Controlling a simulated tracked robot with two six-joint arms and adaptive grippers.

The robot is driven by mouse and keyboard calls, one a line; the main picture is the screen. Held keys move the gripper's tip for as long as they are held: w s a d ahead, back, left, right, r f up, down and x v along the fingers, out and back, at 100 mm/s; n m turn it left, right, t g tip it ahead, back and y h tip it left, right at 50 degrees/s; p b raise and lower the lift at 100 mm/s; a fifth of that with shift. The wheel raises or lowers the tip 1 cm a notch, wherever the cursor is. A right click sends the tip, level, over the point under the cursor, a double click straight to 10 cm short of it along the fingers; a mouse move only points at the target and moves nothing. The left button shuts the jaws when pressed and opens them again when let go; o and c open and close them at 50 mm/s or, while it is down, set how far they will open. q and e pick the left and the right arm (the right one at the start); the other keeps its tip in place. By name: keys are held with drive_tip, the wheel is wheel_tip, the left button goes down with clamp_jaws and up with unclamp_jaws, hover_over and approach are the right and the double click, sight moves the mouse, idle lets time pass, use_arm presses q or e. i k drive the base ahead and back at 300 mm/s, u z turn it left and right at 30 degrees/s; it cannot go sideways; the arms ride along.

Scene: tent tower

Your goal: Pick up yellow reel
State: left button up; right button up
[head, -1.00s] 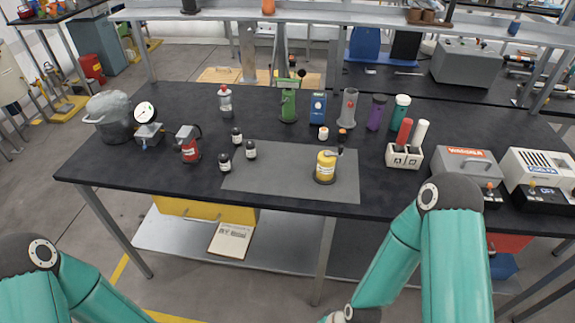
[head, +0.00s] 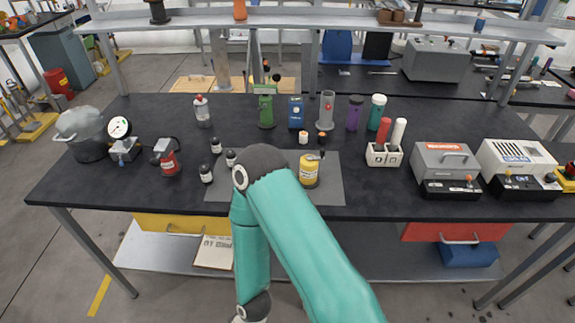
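The yellow reel (head: 309,171) appears to be the small yellow cylinder with a pale label and a dark piece at its top. It stands upright on the grey mat (head: 329,191) on the black workbench. My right arm rises from below, with its elbow left of the reel and covering part of the mat. Its forearm drops down in front of the bench, and its gripper is below the picture's edge. My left arm and gripper are not in view. No gripper touches the reel.
Small dark bottles (head: 206,173) stand at the mat's left. Behind the reel are a green device (head: 266,107), a blue box (head: 296,112) and a purple bottle (head: 355,112). The bench's front edge is mostly clear.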

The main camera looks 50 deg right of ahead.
sight(308, 177)
drive_tip(key=z, duration=0.15)
drive_tip(key=k, duration=1.35)
drive_tip(key=z, duration=0.55)
drive_tip(key=i, duration=1)
drive_tip(key=z, duration=0.1)
